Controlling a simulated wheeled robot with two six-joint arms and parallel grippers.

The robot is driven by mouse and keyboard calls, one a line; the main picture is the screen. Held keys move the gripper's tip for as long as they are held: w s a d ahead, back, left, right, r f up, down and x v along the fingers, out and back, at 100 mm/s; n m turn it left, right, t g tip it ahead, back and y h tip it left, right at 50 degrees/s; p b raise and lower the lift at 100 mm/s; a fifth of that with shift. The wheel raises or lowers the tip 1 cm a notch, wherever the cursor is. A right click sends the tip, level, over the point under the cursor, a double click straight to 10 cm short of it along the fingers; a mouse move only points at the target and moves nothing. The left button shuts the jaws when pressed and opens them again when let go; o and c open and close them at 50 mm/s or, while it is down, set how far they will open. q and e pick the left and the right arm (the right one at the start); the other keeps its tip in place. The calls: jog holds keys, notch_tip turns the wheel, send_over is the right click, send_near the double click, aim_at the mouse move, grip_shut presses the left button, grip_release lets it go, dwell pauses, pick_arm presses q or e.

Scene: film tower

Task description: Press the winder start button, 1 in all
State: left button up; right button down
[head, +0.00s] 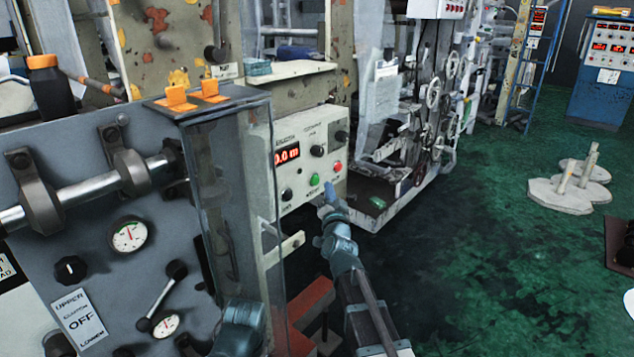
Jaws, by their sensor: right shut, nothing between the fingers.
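The winder control panel (296,150) is a cream box with a red lit display reading about 0.0 m, dark knobs and coloured buttons. A green button (315,180) sits low on its face, with a red button (337,167) to its right. Which of them is the start button cannot be read from the small labels. My right gripper (329,190) is shut and empty, its tip just below and right of the green button. Whether it touches the panel cannot be told. My left gripper is not in view.
A grey machine panel (85,240) with a shaft, gauges and an OFF plate stands at the left, beside a clear guard (240,200). A dark bottle (50,88) stands behind it. Grey discs with posts (574,190) stand on the open green floor (480,250) at right.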

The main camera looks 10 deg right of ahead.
aim_at(315, 180)
jog(key=shift+w+a, duration=0.45)
jog(key=shift+w, duration=0.1)
dwell(1.8)
jog(key=shift+w+a, duration=0.25)
jog(key=shift+w, duration=0.1)
